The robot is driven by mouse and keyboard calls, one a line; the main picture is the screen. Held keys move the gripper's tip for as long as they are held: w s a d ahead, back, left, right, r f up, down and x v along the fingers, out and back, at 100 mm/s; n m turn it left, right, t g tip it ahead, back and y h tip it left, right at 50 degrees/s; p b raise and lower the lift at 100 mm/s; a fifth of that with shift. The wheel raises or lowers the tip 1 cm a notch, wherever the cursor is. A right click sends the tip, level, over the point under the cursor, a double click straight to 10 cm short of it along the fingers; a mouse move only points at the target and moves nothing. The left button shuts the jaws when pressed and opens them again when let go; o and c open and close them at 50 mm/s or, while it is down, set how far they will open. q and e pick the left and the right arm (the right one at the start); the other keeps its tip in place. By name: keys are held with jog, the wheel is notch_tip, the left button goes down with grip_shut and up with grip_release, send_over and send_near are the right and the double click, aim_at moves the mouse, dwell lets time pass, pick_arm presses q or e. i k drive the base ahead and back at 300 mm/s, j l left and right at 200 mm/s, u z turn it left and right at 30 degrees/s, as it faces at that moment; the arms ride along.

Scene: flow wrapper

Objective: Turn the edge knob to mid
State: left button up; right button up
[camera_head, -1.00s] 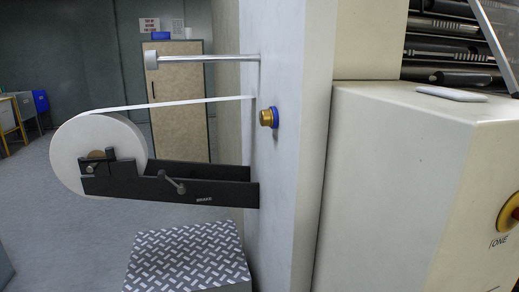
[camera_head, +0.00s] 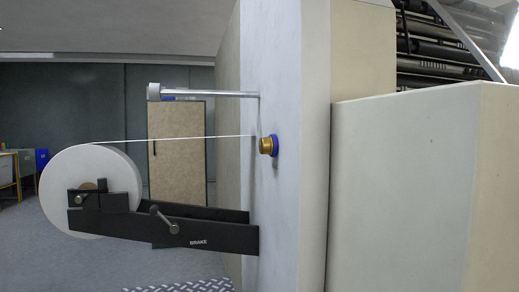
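A brass knob (camera_head: 266,146) with a blue ring behind it is mounted on the narrow left-facing side of the white machine panel (camera_head: 300,90). It sits just right of where the white film web enters the panel. Any pointer or scale on the knob is too small to read. Neither of my grippers shows in the head view.
A white film roll (camera_head: 75,215) sits on a black bracket (camera_head: 190,228) marked BRAKE, with a small lever. A metal roller bar (camera_head: 210,94) sticks out above. A cream machine housing (camera_head: 420,190) fills the right. A patterned step (camera_head: 190,287) is low at the bottom edge.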

aim_at(265, 144)
jog(key=i+j+u, duration=0.1)
jog(key=j, duration=0.3)
jog(key=i+j, duration=0.25)
jog(key=j, duration=0.15)
jog(key=i+j+u, duration=0.15)
jog(key=j, duration=0.25)
jog(key=i+j+u, duration=0.1)
jog(key=i+j, duration=0.15)
jog(key=j, duration=0.15)
